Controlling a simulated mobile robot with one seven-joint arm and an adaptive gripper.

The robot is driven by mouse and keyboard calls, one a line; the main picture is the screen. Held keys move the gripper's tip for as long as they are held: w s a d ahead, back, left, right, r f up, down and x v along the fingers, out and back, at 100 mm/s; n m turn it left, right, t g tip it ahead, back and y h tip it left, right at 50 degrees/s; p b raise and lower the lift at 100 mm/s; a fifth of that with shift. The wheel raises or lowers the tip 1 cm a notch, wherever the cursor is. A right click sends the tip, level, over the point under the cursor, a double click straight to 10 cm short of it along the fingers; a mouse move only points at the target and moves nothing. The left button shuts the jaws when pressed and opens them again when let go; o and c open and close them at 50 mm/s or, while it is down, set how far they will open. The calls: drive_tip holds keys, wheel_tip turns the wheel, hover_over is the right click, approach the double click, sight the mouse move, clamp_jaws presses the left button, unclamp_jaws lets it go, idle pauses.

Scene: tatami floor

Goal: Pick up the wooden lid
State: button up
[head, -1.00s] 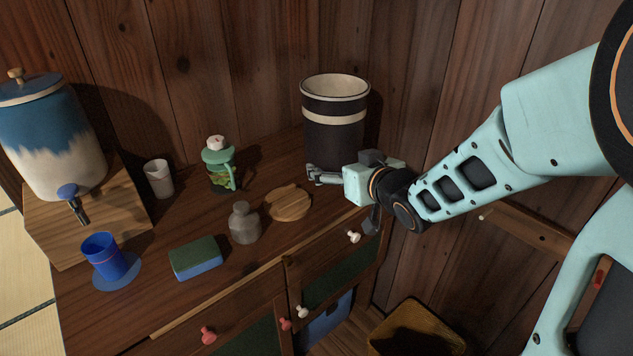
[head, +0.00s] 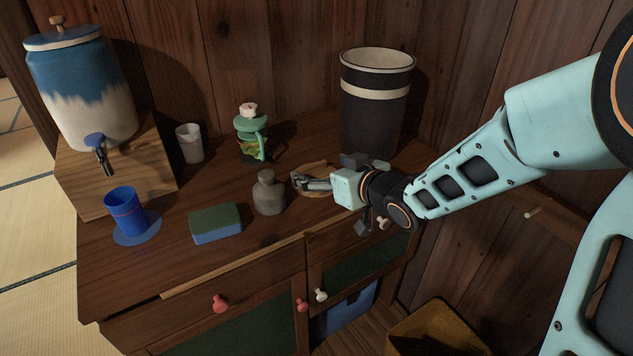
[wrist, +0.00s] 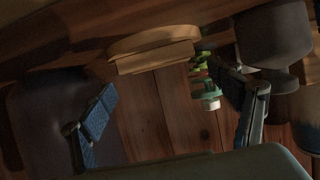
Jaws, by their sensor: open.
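The wooden lid (head: 312,165) is a round, light-brown disc lying flat on the cabinet top, left of the dark bin's base and right of the grey bottle. My gripper (head: 304,182) is at the lid in the head view, its fingers covering part of it; whether they touch it cannot be told there. In the wrist view the lid (wrist: 152,48) shows nearly edge-on at the upper middle, ahead of my open gripper (wrist: 170,108). The two fingers are spread wide, with nothing held between them.
The grey bottle (head: 268,194) stands close to the lid's left. The dark bin (head: 371,118) stands behind my gripper. A green jug (head: 251,137), white cup (head: 190,144), sponge (head: 215,222), blue cup (head: 124,211) and dispenser (head: 80,90) stand further left.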

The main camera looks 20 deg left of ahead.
sight(312, 166)
drive_tip(key=x, duration=0.3)
drive_tip(key=shift+w+a+f+b, duration=0.1)
drive_tip(key=shift+a+f+b, duration=0.1)
drive_tip(key=shift+f+b, duration=0.15)
drive_tip(key=shift+r, duration=0.1)
drive_tip(key=c, duration=1.3)
